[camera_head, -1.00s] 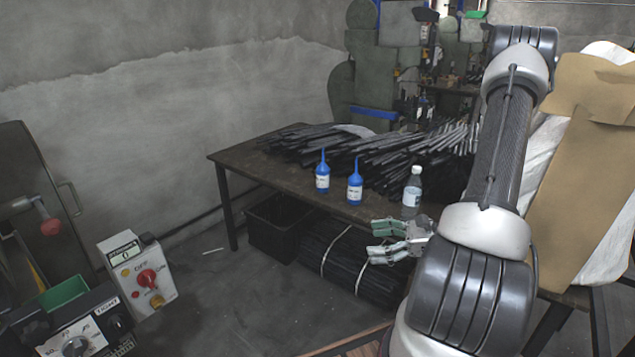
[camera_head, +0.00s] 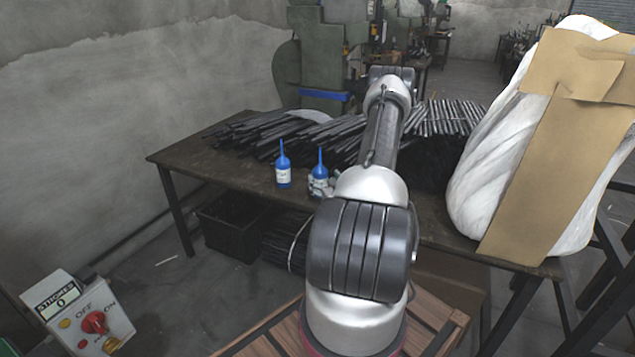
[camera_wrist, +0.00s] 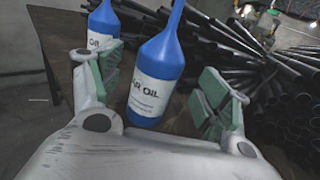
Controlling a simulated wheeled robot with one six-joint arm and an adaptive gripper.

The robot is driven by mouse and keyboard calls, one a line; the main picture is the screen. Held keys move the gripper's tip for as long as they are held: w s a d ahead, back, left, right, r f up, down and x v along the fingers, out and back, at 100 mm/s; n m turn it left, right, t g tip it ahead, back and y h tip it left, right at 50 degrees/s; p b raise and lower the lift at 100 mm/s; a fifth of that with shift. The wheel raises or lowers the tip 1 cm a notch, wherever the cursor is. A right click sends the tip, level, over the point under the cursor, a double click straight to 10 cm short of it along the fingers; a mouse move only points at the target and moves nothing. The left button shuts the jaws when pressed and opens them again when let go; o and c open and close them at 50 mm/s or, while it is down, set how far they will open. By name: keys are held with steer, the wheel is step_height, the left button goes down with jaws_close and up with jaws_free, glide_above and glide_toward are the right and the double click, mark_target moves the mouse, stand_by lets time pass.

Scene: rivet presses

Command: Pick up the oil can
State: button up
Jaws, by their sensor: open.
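Two blue oil cans with long spouts and white labels stand upright on the dark table (camera_head: 190,152). In the head view the left can (camera_head: 283,168) stands clear, and the right can (camera_head: 320,172) is close to my gripper, which is largely hidden behind my arm. The other can (camera_wrist: 103,28) stands behind, to the left.
Bundles of dark rods (camera_head: 300,132) lie behind the cans. A big white sack with cardboard (camera_head: 535,150) fills the table's right end. A black crate (camera_head: 232,225) is under the table. A control box (camera_head: 80,312) stands at lower left.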

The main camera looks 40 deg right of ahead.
mark_target(323, 178)
steer(key=x, duration=0.4)
steer(key=shift+w+d, duration=0.1)
steer(key=shift+w, duration=0.25)
steer(key=shift+c, duration=0.2)
steer(key=c, duration=1.2)
